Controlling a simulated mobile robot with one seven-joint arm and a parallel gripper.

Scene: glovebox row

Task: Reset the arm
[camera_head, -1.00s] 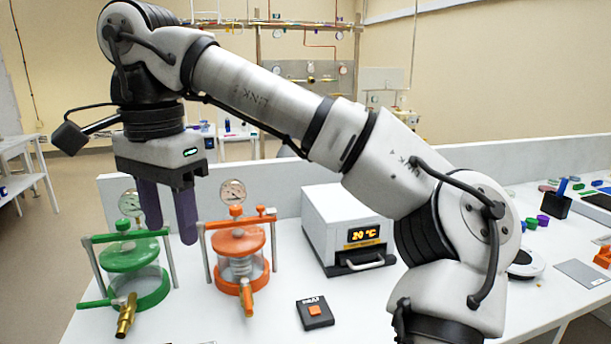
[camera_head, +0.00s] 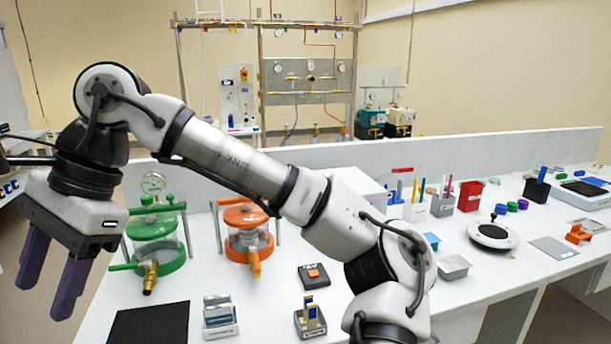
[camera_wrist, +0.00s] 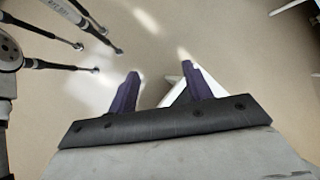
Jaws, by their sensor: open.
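My gripper (camera_head: 52,276) hangs at the left of the head view, fingers pointing down, in front of and to the left of the bench. Its two purple fingers stand apart with nothing between them. The wrist view also shows my gripper (camera_wrist: 160,85) open and empty over the beige floor (camera_wrist: 230,40). My arm arches from the lower right across the middle of the head view and hides part of the bench.
The white bench (camera_head: 270,322) holds a green-clamped vessel (camera_head: 155,243), an orange-clamped vessel (camera_head: 247,228), a black mat (camera_head: 150,325), a black box with an orange button (camera_head: 313,275) and two small racks (camera_head: 220,315). A stirrer (camera_head: 493,236) is at right. Floor beside the bench looks clear.

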